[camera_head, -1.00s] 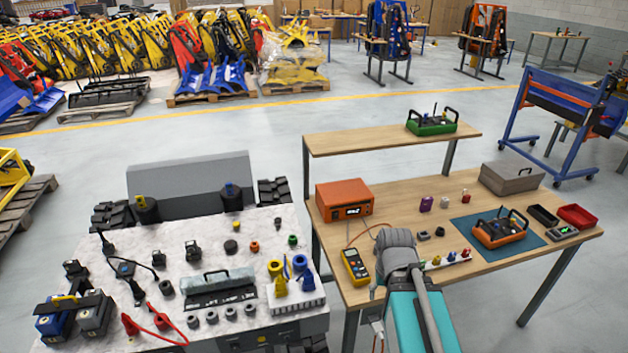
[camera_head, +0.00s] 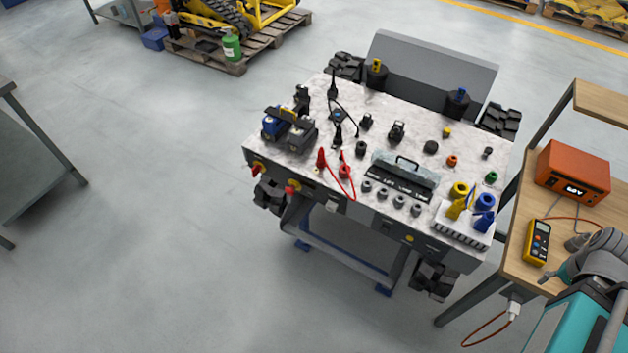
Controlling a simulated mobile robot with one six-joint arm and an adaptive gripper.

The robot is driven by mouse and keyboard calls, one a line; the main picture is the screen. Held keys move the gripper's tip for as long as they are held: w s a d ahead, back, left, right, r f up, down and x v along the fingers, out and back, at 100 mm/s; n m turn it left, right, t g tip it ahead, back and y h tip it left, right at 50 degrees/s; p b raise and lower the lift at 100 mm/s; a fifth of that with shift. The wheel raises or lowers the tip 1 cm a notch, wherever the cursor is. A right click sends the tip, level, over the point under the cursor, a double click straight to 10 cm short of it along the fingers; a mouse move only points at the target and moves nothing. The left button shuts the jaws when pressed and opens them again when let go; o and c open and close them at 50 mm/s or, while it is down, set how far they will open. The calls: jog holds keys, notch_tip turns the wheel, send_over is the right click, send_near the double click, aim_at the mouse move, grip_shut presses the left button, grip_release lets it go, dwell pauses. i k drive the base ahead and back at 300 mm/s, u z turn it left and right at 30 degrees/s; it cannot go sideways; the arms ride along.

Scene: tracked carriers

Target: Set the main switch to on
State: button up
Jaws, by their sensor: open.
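The tracked carrier (camera_head: 265,152) stands in the middle, with a marble-patterned top and its front side facing me. On its front side near the left corner is a small red and yellow handle (camera_head: 258,168), which looks like the main switch. Its on or off setting is too small to read. A red knob on a yellow base (camera_head: 292,187) sits to its right on the same side. My arm shows at the lower right, over the edge of the wooden bench, well apart from the carrier's left end. I cannot make out my gripper's fingers.
The wooden bench (camera_head: 525,205) stands close on the carrier's right, with an orange device (camera_head: 573,172) and a yellow multimeter (camera_head: 538,242). Red cables (camera_head: 345,182) lie near the carrier's front edge. A grey table (camera_head: 35,165) stands far left. The floor before the carrier is clear.

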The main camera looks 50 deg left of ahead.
aim_at(256, 170)
jog(key=u, duration=2.15)
jog(key=k, duration=0.65)
jog(key=z, duration=0.1)
jog(key=i, duration=0.4)
jog(key=u, duration=0.05)
